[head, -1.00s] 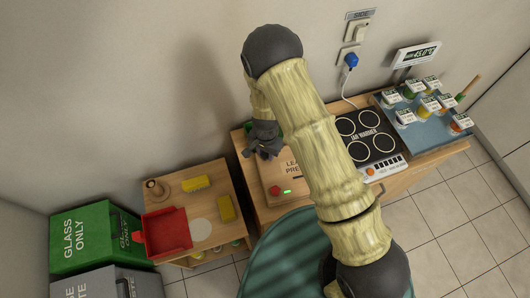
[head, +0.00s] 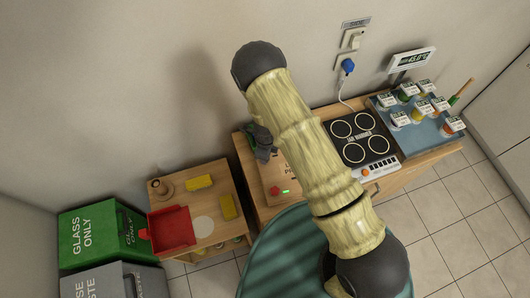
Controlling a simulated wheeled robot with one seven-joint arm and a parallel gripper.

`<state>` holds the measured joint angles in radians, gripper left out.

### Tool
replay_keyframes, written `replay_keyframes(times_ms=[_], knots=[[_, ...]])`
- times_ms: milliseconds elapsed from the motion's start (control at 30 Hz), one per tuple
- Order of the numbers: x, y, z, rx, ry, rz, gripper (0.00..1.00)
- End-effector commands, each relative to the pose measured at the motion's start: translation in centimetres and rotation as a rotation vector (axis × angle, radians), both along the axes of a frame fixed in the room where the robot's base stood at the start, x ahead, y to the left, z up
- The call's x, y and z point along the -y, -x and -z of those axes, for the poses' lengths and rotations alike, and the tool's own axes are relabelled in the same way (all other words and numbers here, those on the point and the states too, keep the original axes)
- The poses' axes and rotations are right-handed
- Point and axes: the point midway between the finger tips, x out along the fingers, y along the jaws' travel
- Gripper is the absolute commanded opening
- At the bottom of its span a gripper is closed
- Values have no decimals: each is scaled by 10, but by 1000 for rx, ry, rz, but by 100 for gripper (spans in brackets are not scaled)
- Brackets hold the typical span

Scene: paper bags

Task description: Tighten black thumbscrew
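My gripper (head: 263,145) is a small dark shape at the left end of the wooden counter, over the back part of a light wooden press unit (head: 275,176). The unit carries partly covered lettering, a red button and a small green light. My pale, banded arm covers the unit's right side. I cannot make out the black thumbscrew; it may be hidden by my gripper or arm. The fingers are too small and dark to show whether they are open or shut, or whether they touch anything.
Several labelled jars stand on a blue tray (head: 427,132). A lower wooden table (head: 222,176) at left holds a red dustpan-like tray (head: 171,228) and yellow blocks. A green bin (head: 92,232) stands further left.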

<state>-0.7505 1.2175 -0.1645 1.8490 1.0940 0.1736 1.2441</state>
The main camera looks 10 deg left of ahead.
Motion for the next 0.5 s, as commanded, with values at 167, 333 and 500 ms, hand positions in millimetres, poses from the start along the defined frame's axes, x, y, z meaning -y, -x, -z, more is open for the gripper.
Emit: replay_keyframes(times_ms=[167,333,500], knots=[[-2,0,0,0,-3,15,39],[-1,0,0,1,-2,13,46],[0,0,0,0,-1,13,46]])
